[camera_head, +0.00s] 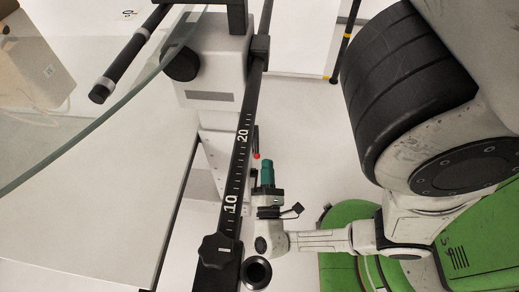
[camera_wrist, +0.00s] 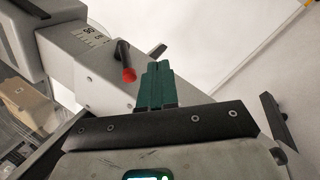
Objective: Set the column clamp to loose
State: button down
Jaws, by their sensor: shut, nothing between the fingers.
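A short black lever with a red tip (camera_wrist: 127,66) sticks out from a pale housing with a printed scale; it looks like the column clamp, though I see no label. In the head view its red tip (camera_head: 256,156) shows small beside the black ruler bar. My gripper (camera_wrist: 158,66) has green fingers that are shut and empty. In the head view my gripper (camera_head: 268,163) is just below and right of the red tip. In the wrist view the fingers are right of the lever, apparently apart from it. The lever's base is partly hidden in the head view.
The long black ruler bar (camera_head: 236,165) runs close left of my gripper. A black star knob (camera_head: 215,250) sits at its lower end, and a round black knob (camera_head: 181,64) is higher up. A glass edge (camera_head: 110,108) crosses upper left. White floor lies to the right.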

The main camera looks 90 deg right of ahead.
jog(key=s+d+r+m+y+p, duration=0.1)
jog(key=s+r+m+y+p, duration=0.1)
jog(key=s+r+y+p, duration=0.5)
jog(key=w+a+r+m+t+y+p, duration=0.5)
jog(key=a+r+y+p, duration=0.25)
jog(key=r+p, duration=0.35)
send_near(257, 152)
jog(key=x, duration=0.6)
jog(key=shift+w+d+r, duration=0.2)
jog(key=shift+w+d, duration=0.1)
jog(key=shift+w, duration=0.25)
jog(key=shift+f+n, duration=0.2)
jog(key=shift+n, duration=0.1)
